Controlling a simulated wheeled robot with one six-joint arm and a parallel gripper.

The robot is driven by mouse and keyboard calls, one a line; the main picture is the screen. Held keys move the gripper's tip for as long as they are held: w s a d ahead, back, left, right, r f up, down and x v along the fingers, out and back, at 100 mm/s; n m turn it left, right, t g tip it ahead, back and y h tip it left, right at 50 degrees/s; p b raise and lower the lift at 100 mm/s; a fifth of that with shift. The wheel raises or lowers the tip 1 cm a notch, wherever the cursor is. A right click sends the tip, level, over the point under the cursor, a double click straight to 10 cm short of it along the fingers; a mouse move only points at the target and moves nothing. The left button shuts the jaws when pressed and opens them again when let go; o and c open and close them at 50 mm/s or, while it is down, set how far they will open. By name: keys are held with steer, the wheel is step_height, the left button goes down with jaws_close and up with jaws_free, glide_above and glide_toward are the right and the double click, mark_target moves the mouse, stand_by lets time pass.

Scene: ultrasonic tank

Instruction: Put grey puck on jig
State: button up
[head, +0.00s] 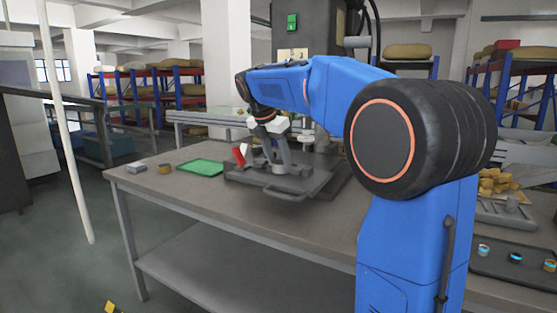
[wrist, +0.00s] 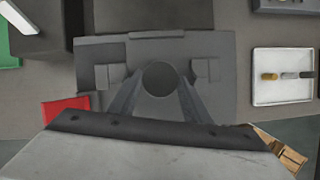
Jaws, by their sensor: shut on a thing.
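The grey puck (wrist: 160,77) is a dark round disc in the wrist view. My gripper (wrist: 159,88) is shut on it, with a finger on each side. The jig (wrist: 160,48) is a grey plate with raised blocks left and right of the puck. In the head view the jig (head: 285,194) lies on the table, with a handle at its front edge. My gripper (head: 277,167) points down over the jig's middle. The puck is over the plate between the blocks; whether it touches the plate I cannot tell. The fingers partly hide the puck in the head view.
A red part (head: 239,155) stands close left of my gripper. A green mat (head: 201,168), a brown ring (head: 165,168) and a grey block (head: 137,168) lie further left. A white tray (wrist: 281,99) with small parts is at the right. The table's front left is clear.

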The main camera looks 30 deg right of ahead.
steer(key=o, duration=1.3)
steer(key=shift+f, duration=0.1)
steer(key=shift+o, duration=0.2)
steer(key=v, duration=1.2)
